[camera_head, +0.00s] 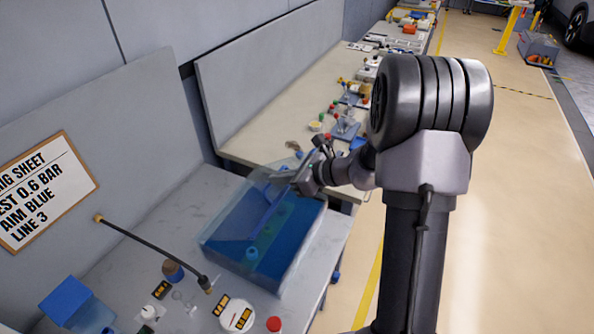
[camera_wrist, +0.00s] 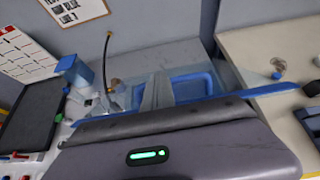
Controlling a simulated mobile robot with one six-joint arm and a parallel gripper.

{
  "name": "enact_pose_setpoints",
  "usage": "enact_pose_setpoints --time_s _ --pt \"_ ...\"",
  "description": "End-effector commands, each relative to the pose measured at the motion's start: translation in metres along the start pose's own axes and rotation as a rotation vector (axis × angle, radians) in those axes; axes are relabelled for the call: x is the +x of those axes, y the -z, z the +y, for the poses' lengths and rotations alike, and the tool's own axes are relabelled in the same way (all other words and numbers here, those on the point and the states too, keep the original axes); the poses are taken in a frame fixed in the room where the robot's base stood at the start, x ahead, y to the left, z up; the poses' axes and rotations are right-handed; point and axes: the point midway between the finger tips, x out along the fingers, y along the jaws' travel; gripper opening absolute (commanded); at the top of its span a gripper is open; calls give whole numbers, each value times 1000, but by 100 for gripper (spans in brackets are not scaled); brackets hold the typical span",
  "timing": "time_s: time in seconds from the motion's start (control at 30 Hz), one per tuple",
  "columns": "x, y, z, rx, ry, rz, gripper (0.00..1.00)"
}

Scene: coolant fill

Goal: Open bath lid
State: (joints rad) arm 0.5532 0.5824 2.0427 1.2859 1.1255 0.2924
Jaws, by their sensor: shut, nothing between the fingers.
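The bath (camera_head: 245,262) is a clear-walled box with blue liquid, standing on the grey bench at the right edge. Its lid (camera_head: 262,190) is a see-through bluish panel that looks tilted up over the bath; its exact angle is hard to tell. My gripper (camera_head: 303,178) is shut and empty at the lid's upper right part. In the wrist view my gripper (camera_wrist: 157,92) points toward the bath (camera_wrist: 200,84), with a blue edge strip (camera_wrist: 270,89) crossing close by. I cannot tell whether the fingers touch the lid.
A black hose wand (camera_head: 150,250) stands left of the bath. A blue-topped container (camera_head: 70,300), a white round gauge (camera_head: 237,314) and a red cap (camera_head: 274,323) are in front. A cream bench (camera_head: 275,120) with small parts lies behind.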

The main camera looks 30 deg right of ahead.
Motion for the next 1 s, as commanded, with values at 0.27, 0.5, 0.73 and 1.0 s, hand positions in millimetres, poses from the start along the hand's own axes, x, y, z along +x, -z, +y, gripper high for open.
enact_pose_setpoints --time_s 0.27,0.5,0.73,1.0 --pt "25 -82 1 -4 -7 245 0" --pt "33 -73 0 2 -3 269 0" --pt "33 -73 -1 3 -3 268 0" --pt "32 -74 -1 3 -3 267 0"
